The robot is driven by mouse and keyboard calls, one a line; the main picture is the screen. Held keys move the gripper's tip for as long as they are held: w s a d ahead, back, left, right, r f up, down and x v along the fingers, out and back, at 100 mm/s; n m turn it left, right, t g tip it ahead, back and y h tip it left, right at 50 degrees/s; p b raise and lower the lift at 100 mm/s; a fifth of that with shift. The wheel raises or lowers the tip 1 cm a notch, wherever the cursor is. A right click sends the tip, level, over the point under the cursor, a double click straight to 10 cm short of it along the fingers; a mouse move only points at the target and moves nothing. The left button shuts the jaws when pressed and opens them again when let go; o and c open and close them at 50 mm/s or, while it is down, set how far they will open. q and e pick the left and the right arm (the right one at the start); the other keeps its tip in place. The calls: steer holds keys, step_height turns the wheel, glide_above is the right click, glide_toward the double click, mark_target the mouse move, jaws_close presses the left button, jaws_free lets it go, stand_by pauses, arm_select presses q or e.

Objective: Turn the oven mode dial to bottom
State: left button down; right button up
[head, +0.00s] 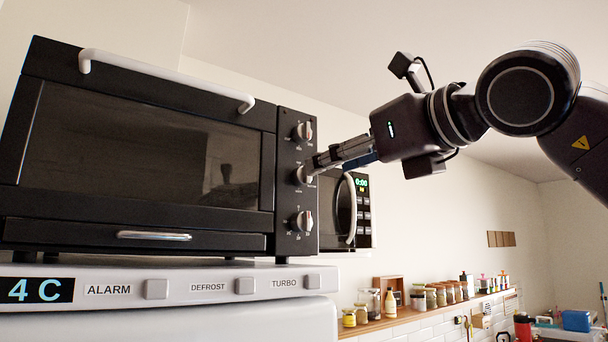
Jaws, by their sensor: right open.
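The black toaster oven (140,150) stands on top of a white fridge. Its right-hand panel (285,155) carries three metal knobs: a top knob (302,131), a middle knob (300,176) and a bottom knob (302,222). The panel markings are too small to read, so I cannot tell which knob is the mode dial or its setting. My right gripper (313,166) reaches in from the right with its fingertips at the middle knob. It is open, and its fingers partly cover that knob. I cannot tell whether they touch it. My left gripper is not in view.
The fridge panel (320,281) with a 4 C display and buttons lies below the oven. A microwave (345,212) is behind, under my right gripper. A shelf with several jars (430,297) runs along the wall.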

mark_target(304, 175)
steer(key=p+x, duration=0.4)
steer(key=x, duration=0.3)
steer(key=shift+w, duration=0.2)
jaws_close()
